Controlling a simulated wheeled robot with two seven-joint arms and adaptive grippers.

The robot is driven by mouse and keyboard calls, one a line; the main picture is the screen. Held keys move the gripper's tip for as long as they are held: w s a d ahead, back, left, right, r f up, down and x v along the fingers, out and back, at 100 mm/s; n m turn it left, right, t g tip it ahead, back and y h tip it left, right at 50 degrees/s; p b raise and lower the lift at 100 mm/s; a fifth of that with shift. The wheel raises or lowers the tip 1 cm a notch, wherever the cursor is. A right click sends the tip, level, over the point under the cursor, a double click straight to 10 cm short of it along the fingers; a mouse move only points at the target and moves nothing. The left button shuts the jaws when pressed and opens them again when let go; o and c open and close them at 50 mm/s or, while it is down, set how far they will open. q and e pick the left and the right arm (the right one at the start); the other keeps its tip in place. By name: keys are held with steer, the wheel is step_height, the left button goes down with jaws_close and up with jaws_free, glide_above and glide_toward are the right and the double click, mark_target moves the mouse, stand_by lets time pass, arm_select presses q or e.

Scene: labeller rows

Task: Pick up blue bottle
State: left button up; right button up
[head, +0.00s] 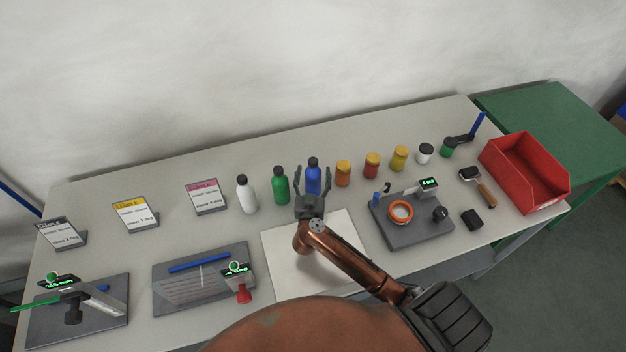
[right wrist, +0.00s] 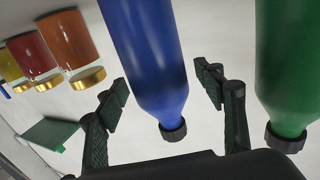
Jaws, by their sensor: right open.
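The blue bottle (head: 313,178) with a black cap stands upright in the bottle row, at the middle of the table. My right gripper (head: 313,180) is open in front of it, with one finger to each side of the bottle in the head view. In the right wrist view the blue bottle (right wrist: 147,60) lies between the two open fingers (right wrist: 165,92), with a gap on each side. The gripper's palm hides the bottle's lower part in the head view. My left gripper is not in view.
A green bottle (head: 280,186) stands close at the left, and a white bottle (head: 246,195) beyond it. An orange jar (head: 342,174) is close at the right, followed by more jars. A white sheet (head: 345,262) lies in front. A red bin (head: 524,172) is far right.

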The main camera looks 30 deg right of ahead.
steer(key=shift+s, duration=0.1)
steer(key=shift+c, duration=0.8)
steer(key=c, duration=1)
steer(key=shift+r, duration=0.15)
